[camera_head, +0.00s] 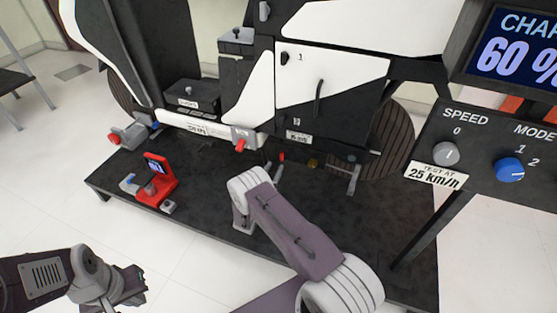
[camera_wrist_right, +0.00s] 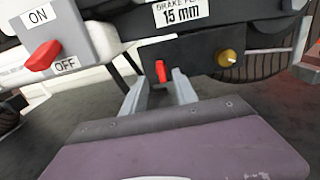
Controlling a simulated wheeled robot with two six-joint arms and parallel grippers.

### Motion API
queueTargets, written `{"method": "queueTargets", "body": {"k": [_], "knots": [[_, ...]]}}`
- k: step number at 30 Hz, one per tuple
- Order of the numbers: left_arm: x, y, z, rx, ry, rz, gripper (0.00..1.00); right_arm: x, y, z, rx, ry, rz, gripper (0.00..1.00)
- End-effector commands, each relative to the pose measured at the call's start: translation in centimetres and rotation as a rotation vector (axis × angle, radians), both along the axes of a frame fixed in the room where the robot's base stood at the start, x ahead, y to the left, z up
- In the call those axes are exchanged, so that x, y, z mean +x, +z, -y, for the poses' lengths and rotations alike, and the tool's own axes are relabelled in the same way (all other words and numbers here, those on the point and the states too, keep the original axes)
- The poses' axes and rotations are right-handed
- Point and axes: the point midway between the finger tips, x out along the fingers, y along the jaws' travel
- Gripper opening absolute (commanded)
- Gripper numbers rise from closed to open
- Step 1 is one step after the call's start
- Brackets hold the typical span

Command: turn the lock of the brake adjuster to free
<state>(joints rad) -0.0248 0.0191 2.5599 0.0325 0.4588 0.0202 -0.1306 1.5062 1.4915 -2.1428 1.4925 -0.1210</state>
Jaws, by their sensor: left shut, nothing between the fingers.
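The brake adjuster sits low on the dark chassis, under a "15 mm" label (camera_wrist_right: 181,14). Its small red lever (camera_wrist_right: 160,71), which appears to be the lock, points roughly up and down; a brass knob (camera_wrist_right: 230,58) is to its right. In the head view the red lever (camera_head: 282,156) and brass knob (camera_head: 313,163) are small. My right gripper (camera_wrist_right: 160,88) is open, its two grey fingers on either side of the lever in the picture; I cannot tell whether they touch it. My left gripper (camera_head: 140,283) is shut and empty, far from the adjuster at lower left.
A grey box with a red ON/OFF switch (camera_wrist_right: 43,55) is left of the adjuster. A red stand with a small screen (camera_head: 157,180) is on the dark platform (camera_head: 210,195). A console with a blue mode knob (camera_head: 509,169) stands at right. Floor around my left gripper is free.

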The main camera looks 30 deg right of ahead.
Motion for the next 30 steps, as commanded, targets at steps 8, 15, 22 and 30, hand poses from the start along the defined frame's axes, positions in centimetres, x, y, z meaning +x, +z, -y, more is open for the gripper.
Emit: {"method": "queueTargets", "body": {"k": [8, 15, 22, 30], "knots": [[0.0, -3.8, 0.0, 0.0, 0.0, 0.0, 0.0, 3.4, -0.5, 4.1, 0.001, -0.003, 0.003, 0.35], [0.0, -4.0, 0.0, 0.0, 0.0, 0.0, 0.0, 4.1, 0.0, 4.8, 0.0, 0.0, 0.0, 0.35], [0.0, -4.0, 0.0, 0.0, 0.0, 0.0, 0.0, 4.1, 0.0, 4.8, 0.0, -0.001, 0.0, 0.07], [0.0, -3.9, 0.0, 0.0, 0.0, 0.0, 0.0, 4.1, 0.0, 4.8, 0.003, -0.001, 0.003, 0.0]]}}
